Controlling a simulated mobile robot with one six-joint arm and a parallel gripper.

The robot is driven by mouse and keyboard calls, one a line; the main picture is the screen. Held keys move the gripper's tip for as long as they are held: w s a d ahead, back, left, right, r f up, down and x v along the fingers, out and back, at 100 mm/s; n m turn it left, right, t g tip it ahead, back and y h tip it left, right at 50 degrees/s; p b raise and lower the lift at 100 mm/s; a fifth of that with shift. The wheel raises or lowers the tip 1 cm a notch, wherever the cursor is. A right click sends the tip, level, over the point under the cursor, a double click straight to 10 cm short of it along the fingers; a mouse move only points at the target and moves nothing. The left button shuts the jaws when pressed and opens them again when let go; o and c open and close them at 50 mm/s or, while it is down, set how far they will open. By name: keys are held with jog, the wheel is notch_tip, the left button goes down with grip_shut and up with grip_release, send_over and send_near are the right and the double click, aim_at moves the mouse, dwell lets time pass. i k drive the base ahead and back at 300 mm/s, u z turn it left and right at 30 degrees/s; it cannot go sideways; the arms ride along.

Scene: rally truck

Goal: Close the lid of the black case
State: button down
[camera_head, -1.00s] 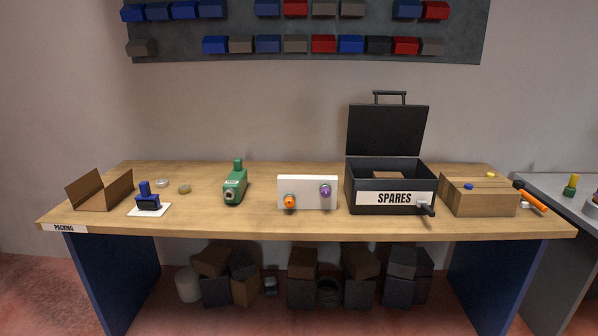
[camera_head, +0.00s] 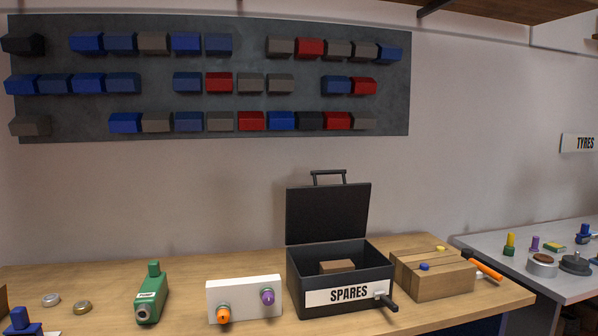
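The black case (camera_head: 305,273) stands on the wooden bench, with a white SPARES label on its front. Its lid (camera_head: 328,212) is open and stands upright at the back, with a handle (camera_head: 328,175) on its top edge. A brown block (camera_head: 337,266) lies inside the case. A dark latch or lever (camera_head: 387,303) sticks out at the front right of the case. My gripper is not in view.
A white box with orange and purple knobs (camera_head: 243,287) stands just left of the case. A wooden block (camera_head: 433,283) stands close on its right. A green device (camera_head: 151,297) is further left. Bins hang on the wall panel (camera_head: 215,150). The space above the case is clear.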

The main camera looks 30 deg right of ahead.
aim_at(315, 214)
jog(key=u, duration=0.5)
jog(key=i, duration=1.55)
jog(key=u, duration=0.45)
